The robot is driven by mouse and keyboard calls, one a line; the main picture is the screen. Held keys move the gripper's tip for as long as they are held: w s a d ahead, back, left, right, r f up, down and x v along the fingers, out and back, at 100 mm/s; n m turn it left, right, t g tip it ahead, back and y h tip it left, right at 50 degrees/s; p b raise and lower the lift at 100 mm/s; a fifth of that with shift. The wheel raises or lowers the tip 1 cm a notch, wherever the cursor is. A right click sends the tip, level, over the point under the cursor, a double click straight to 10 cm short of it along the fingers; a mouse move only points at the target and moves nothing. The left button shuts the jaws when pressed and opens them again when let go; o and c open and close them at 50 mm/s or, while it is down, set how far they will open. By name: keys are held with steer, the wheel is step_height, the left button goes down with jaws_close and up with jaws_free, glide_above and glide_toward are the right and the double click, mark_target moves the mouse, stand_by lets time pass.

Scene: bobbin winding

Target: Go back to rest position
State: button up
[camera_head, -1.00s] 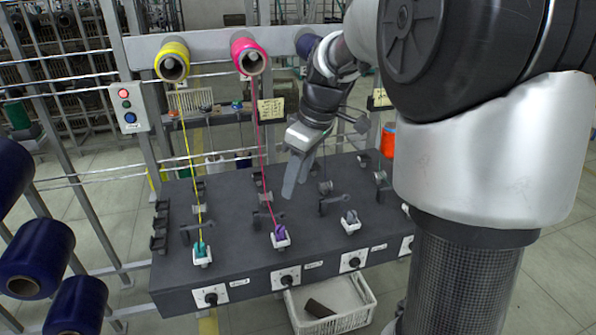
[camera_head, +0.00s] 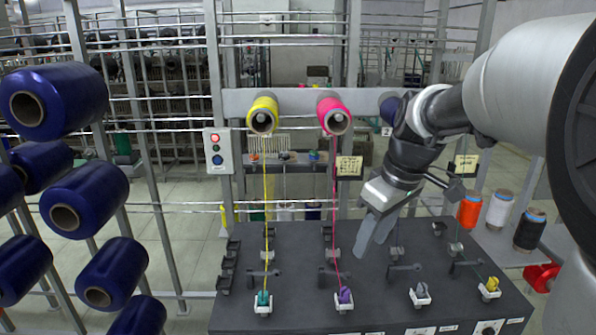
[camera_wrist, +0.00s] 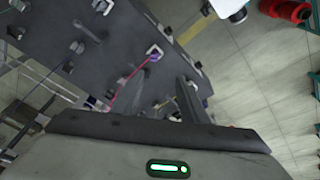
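My gripper (camera_head: 374,240) hangs above the dark winding bench (camera_head: 310,318), right of the pink thread (camera_head: 335,200). Its two fingers point down and stand apart in the wrist view (camera_wrist: 160,95), with nothing seen held between them. The yellow cone (camera_head: 263,115) and pink cone (camera_head: 333,116) sit on the upper rail, and their threads run down to a teal bobbin (camera_head: 263,298) and a purple bobbin (camera_head: 344,295). A blue cone (camera_head: 389,108) is partly hidden behind my arm. A grey bobbin (camera_head: 420,290) and a yellow bobbin (camera_head: 492,284) sit farther right.
Several large navy cones (camera_head: 60,100) fill a rack at the left. Orange (camera_head: 469,211), white (camera_head: 499,207) and black cones (camera_head: 529,230) stand on a side table at right. A button box (camera_head: 217,150) is on the frame post. Open floor lies between rack and bench.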

steer(key=s+a+r+m+t+p, duration=0.1)
steer(key=s+r+m+p, duration=0.2)
steer(key=s, duration=0.5)
steer(key=s+a+r+m+t+h+p, duration=0.1)
steer(key=s+r+m+p, duration=0.2)
steer(key=s, duration=0.6)
step_height(320, 180, up, 3)
steer(key=shift+s+a+f+m+t+h, duration=0.2)
steer(key=shift+a+m+t+h, duration=0.15)
steer(key=shift+m, duration=0.25)
steer(key=shift+d, duration=0.1)
